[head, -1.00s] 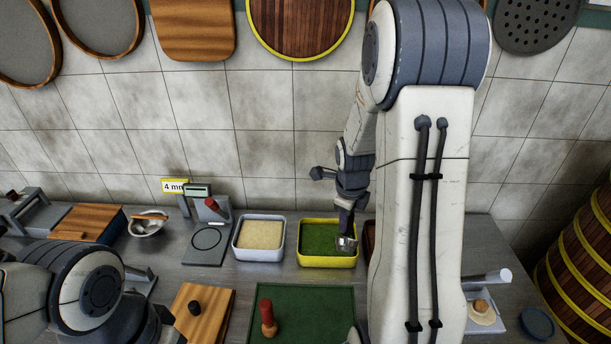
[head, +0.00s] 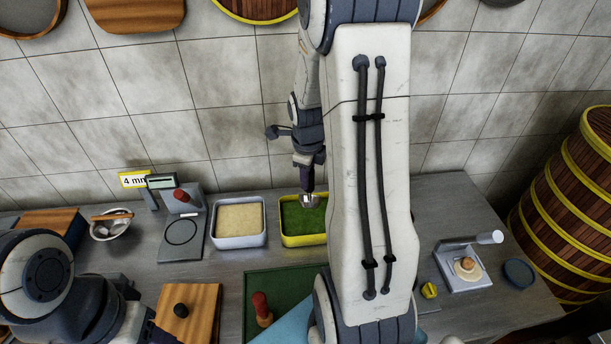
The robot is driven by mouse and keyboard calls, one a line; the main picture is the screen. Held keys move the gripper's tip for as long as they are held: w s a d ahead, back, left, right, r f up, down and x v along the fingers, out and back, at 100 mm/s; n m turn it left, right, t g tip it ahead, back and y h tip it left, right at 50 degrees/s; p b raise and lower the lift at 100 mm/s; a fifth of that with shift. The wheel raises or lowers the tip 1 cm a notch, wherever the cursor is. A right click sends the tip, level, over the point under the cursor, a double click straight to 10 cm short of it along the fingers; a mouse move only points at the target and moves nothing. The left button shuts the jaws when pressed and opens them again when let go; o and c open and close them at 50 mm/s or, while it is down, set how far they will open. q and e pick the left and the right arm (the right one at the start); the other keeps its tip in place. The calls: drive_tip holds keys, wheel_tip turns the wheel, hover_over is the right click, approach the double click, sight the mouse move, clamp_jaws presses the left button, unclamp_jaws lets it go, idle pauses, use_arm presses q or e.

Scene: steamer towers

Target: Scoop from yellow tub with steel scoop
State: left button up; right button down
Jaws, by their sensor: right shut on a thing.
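The yellow tub (head: 303,241) stands on the counter, filled with a green, grainy mass (head: 292,217). My right arm hides the tub's right part. My right gripper (head: 308,172) is above the tub, shut on the steel scoop (head: 309,201). The scoop hangs nearly upright with its shiny cup at the green fill, towards the back of the tub. I cannot tell how deep the cup sits or whether it holds anything. My left arm shows at the lower left, but its gripper fingers do not show.
A white tub (head: 238,241) of pale grain stands just left of the yellow one. Farther left are a scale (head: 181,240) and a white bowl (head: 111,228). In front lie a green mat (head: 256,285) with a red-handled tool (head: 261,306) and a wooden board (head: 188,314).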

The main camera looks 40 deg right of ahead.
sight(309, 193)
drive_tip(key=f+b, duration=0.2)
drive_tip(key=w+d+f+b, duration=0.1)
drive_tip(key=f+b, duration=0.1)
drive_tip(key=f, duration=0.1)
drive_tip(key=w+d+f+b, duration=0.1)
drive_tip(key=f+b, duration=0.1)
drive_tip(key=f, duration=0.1)
drive_tip(key=shift+f+b, duration=0.2)
drive_tip(key=shift+b, duration=0.15)
drive_tip(key=shift+r, duration=0.1)
drive_tip(key=shift+f+b, duration=0.6)
drive_tip(key=shift+f, duration=0.25)
idle(0.4)
idle(0.6)
